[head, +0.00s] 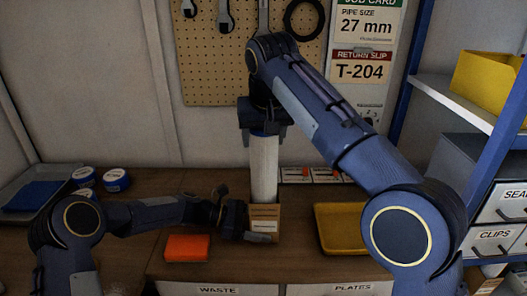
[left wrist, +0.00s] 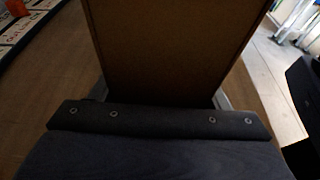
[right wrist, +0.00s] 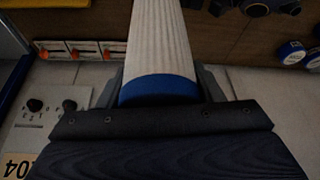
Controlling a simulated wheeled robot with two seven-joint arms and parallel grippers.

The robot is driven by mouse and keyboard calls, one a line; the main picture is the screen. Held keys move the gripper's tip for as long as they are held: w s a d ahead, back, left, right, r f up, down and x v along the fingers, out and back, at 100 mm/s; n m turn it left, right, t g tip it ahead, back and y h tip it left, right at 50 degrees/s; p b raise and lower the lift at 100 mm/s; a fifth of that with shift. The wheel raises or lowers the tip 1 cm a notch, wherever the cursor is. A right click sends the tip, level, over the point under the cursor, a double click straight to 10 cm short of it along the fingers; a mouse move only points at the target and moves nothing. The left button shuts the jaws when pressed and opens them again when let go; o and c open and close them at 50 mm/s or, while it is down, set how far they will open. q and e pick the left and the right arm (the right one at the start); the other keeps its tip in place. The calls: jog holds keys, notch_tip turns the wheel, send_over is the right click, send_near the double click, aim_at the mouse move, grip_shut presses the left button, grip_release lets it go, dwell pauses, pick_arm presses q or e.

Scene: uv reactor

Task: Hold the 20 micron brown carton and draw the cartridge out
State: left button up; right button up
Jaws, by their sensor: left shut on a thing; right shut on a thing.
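The brown carton (head: 265,222) stands upright on the bench in the head view. My left gripper (head: 250,222) is shut on it low down from the left, and the carton's brown face (left wrist: 175,50) fills the left wrist view. The white pleated cartridge (head: 264,168) stands upright above the carton, its lower end at or inside the carton's top; I cannot tell how much is inside. My right gripper (head: 263,127) is shut on the cartridge's top end from above. In the right wrist view the cartridge's blue end cap (right wrist: 158,89) sits between the fingers.
An orange sponge-like block (head: 187,248) lies left of the carton. A yellow tray (head: 340,250) is to the right. Blue-and-white rolls (head: 115,180) and a grey tray (head: 40,185) are at the left. A pegboard (head: 210,80) hangs behind, and a shelf (head: 455,98) stands at the right.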

dwell(0.3)
pick_arm(q)
jog(key=o, duration=0.8)
